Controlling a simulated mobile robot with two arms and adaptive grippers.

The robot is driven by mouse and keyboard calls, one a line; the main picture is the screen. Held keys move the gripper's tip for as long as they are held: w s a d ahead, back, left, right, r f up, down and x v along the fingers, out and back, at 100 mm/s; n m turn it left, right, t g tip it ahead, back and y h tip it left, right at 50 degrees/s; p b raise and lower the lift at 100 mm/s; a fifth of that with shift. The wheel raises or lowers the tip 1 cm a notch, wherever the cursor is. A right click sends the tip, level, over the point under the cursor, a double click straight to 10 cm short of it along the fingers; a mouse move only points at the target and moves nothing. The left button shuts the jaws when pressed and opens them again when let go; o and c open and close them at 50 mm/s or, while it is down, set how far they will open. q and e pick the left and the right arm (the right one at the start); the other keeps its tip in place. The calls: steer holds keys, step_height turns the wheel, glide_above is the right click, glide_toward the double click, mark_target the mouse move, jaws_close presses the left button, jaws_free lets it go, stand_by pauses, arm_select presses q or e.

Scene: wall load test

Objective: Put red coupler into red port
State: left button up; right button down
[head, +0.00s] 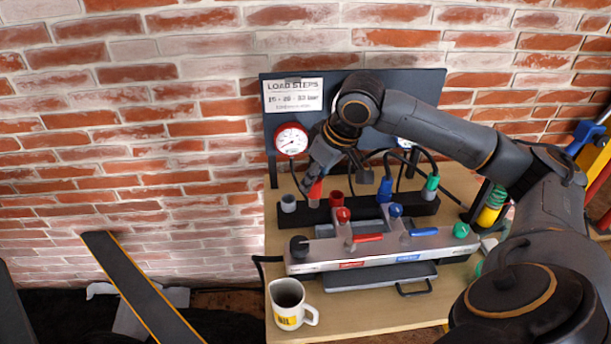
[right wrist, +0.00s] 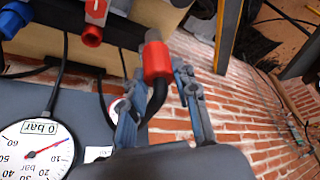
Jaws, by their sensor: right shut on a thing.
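The red coupler (head: 316,188) is held by my right gripper (head: 318,178), nose down, above the black rack, just left of the red port (head: 336,198). In the right wrist view the red coupler (right wrist: 157,61), with a pale tip and black hose, sits between the two fingers. The red port (right wrist: 92,36) shows there to the left of the coupler, apart from it. My right gripper is shut on the coupler. My left gripper is not in view.
A grey socket (head: 288,204) is left of the coupler. Blue (head: 384,190) and green (head: 432,185) couplers stand to the right. Levers and knobs fill the manifold (head: 330,263) in front. A gauge (head: 291,140) is behind; a mug (head: 289,304) stands at front left.

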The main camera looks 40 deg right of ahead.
steer(key=shift+s+r, duration=0.1)
steer(key=shift+s, duration=0.1)
steer(key=shift+p, duration=0.4)
steer(key=shift+f, duration=0.25)
steer(key=shift+w, duration=0.1)
steer(key=w+d+p, duration=0.4)
steer(key=d+p, duration=0.1)
steer(key=d, duration=0.4)
steer(key=shift+w, duration=0.15)
stand_by(0.3)
